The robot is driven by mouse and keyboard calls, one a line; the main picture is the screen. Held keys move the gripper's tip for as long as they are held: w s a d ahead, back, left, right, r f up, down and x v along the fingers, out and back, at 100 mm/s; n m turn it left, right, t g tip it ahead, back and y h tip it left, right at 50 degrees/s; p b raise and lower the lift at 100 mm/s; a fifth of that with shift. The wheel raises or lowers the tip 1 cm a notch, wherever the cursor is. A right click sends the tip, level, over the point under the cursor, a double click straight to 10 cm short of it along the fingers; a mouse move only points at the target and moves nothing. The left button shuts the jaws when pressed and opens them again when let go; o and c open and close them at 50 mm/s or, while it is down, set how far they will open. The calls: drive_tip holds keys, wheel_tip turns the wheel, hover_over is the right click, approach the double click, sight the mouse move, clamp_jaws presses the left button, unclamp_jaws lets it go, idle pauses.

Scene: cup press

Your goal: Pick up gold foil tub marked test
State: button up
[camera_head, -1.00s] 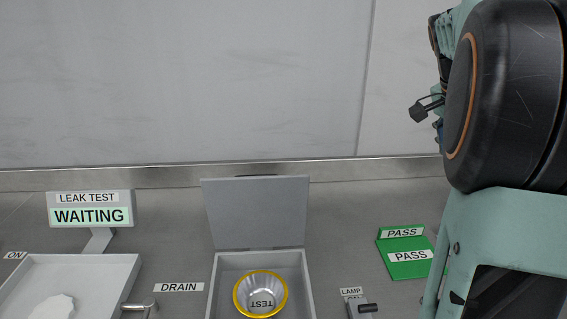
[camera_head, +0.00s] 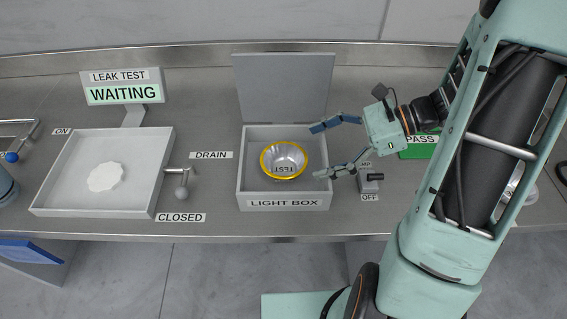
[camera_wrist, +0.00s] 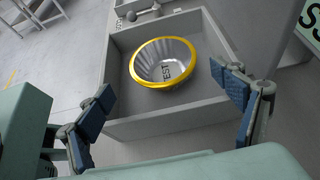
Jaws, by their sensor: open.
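The foil tub (camera_head: 284,161) is silver with a gold rim and is marked TEST inside. It stands upright in the open light box (camera_head: 284,204), whose lid is raised at the back. It also shows in the wrist view (camera_wrist: 164,62), ahead of my fingers. My gripper (camera_head: 322,150) is open and empty, just right of the tub, with its fingers pointing left toward it. In the wrist view my gripper's blue-padded fingers (camera_wrist: 168,97) are spread wide, and the tub lies beyond them, apparently untouched.
A lamp switch (camera_head: 370,181) sits right of the box, close under my gripper. A green PASS plate (camera_head: 416,153) is partly behind my arm. A white tray (camera_head: 62,203) with a white piece, the drain lever (camera_head: 181,185) and the WAITING sign (camera_head: 122,93) stand left.

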sight(268, 165)
drive_tip(key=x, duration=0.9)
drive_tip(key=shift+w, duration=0.2)
drive_tip(key=shift+c, duration=0.7)
drive_tip(key=shift+d, duration=0.1)
drive_tip(key=c, duration=0.6)
drive_tip(key=shift+c, duration=0.3)
drive_tip(key=shift+r, duration=0.2)
